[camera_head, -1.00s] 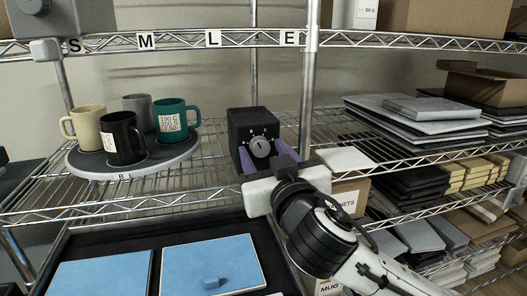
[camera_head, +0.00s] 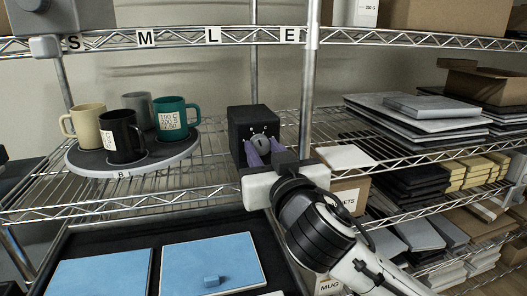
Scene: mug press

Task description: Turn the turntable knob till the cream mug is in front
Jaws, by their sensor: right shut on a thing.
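The round turntable (camera_head: 183,154) stands on the wire shelf at the left, with a "B" label on its front rim. The black mug (camera_head: 121,137) is at its front. The cream mug (camera_head: 87,123) is at the left, the teal mug (camera_head: 172,118) at the right and the grey mug (camera_head: 140,104) at the back. The turntable knob (camera_head: 261,142) is a grey dial on the front of a black box (camera_head: 252,118). My right gripper (camera_head: 263,151) is shut on the knob, its purple fingers at either side.
A shelf post (camera_head: 307,95) rises just right of the black box. Grey stacks (camera_head: 420,120) and boxes fill the right shelves. A letter rail runs above.

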